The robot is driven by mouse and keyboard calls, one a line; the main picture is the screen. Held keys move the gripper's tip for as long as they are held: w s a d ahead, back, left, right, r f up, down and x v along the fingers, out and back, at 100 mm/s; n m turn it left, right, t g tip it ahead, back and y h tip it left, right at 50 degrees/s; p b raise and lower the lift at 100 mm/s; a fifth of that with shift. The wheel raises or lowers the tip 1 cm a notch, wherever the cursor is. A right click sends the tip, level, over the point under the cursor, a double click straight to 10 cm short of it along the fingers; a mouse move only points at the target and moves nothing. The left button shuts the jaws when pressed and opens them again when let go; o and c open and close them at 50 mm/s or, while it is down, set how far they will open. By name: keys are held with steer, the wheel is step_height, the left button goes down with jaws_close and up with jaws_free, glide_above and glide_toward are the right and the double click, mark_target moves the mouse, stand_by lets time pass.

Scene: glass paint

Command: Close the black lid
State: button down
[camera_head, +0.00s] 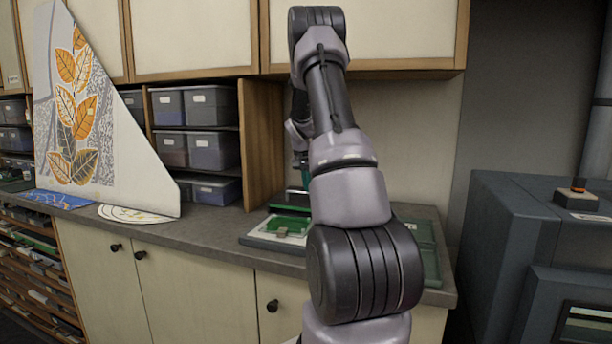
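A low, flat case (262,239) lies on the grey counter near its right end, behind my arm. A bright green panel (290,226) with a small grey block shows in it. A dark strip (286,209) runs along its back; I cannot tell whether this is the black lid. A dark green flat part (430,250) shows to the right of my arm. My wrist comes down behind my forearm, above the back of the case. The gripper's fingers are mostly hidden there, so I cannot tell whether they are open or touch anything.
A tall white panel painted with orange leaves (75,110) leans at the left. A round white painted piece (135,214) lies by it. Shelves of grey bins (210,106) stand behind, under wall cabinets (192,38). A dark grey machine (520,240) stands at the right.

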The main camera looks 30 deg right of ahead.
steer(key=s+a, duration=0.1)
steer(key=s+a+r, duration=0.1)
steer(key=a, duration=0.1)
steer(key=shift+s, duration=0.2)
steer(key=shift+s+a, duration=0.1)
steer(key=shift+a, duration=0.05)
steer(key=s+a, duration=0.3)
steer(key=a, duration=0.2)
steer(key=s+a, duration=0.8)
steer(key=a, duration=0.1)
steer(key=shift+s+a, duration=0.15)
steer(key=shift+a, duration=0.15)
steer(key=shift+s+a, duration=0.4)
